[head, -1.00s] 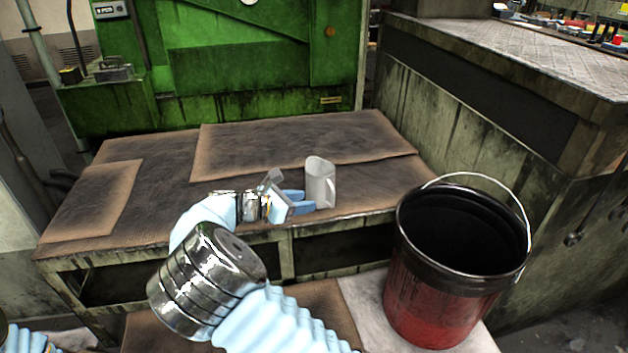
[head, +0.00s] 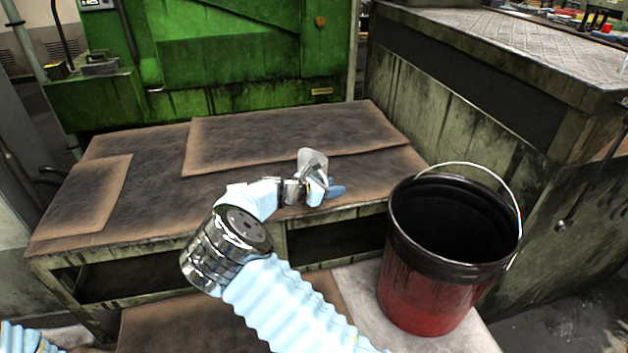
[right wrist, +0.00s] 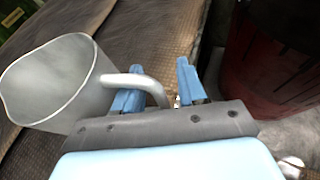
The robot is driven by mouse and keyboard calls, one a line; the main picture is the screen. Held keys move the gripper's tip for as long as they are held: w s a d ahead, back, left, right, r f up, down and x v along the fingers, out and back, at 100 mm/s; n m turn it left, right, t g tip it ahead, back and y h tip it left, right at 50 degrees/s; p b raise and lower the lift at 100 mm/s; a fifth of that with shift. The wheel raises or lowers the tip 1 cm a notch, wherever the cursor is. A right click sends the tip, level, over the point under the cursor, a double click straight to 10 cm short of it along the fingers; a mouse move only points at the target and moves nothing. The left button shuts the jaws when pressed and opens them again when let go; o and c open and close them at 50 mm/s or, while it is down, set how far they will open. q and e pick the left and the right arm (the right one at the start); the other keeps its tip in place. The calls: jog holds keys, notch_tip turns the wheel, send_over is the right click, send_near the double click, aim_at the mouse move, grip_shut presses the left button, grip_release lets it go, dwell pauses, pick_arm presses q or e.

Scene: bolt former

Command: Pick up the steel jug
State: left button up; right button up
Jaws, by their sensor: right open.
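The steel jug (head: 313,160) is near the front edge of the bench, largely hidden behind my right gripper (head: 328,188) in the head view. In the right wrist view the jug (right wrist: 50,85) is at the left, with its open mouth showing. Its handle (right wrist: 140,84) reaches over one blue finger, and its curved end lies between the two spread fingers of my right gripper (right wrist: 160,90). The gripper is open; I cannot tell whether a finger touches the handle. My left gripper is out of view.
A red and black bucket (head: 430,295) with a wire handle stands to the right, in front of the bench. Brown mats (head: 290,132) cover the bench top (head: 150,150), which is otherwise clear. A green machine (head: 230,60) stands behind, and a grimy cabinet (head: 470,110) at the right.

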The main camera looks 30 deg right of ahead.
grip_shut()
jog(key=shift+r, duration=0.25)
dwell(0.4)
